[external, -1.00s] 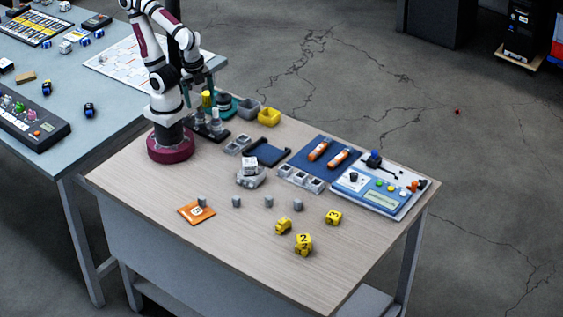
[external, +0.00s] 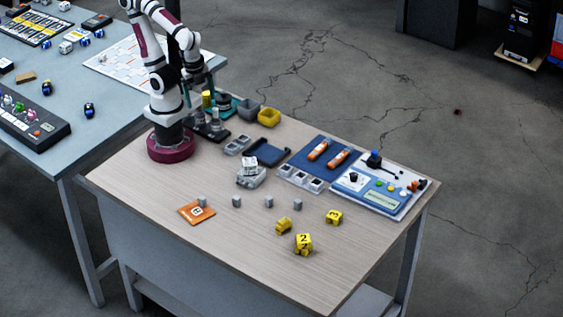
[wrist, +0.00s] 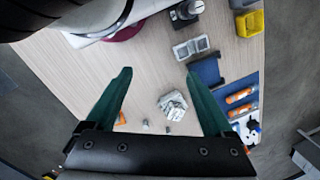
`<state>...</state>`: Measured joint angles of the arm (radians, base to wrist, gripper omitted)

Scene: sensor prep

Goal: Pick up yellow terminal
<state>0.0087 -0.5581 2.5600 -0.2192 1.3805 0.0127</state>
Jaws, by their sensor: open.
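Three small yellow pieces lie on the front right of the wooden table in the external view: a plain-looking one (external: 283,225), one with a dark mark (external: 333,217) and one marked 2 (external: 304,244). I cannot tell which of them is the yellow terminal. None of them shows clearly in the wrist view. My gripper (wrist: 158,76) has two green fingers spread wide, with nothing between them. It is raised above the back left of the table, well away from the yellow pieces.
Small grey blocks (external: 269,203) and an orange square (external: 196,211) lie left of the yellow pieces. A silvery part (external: 250,176) sits mid-table. A blue mat (external: 322,158), a blue-and-white panel (external: 378,188) and a yellow bin (external: 269,116) are farther back.

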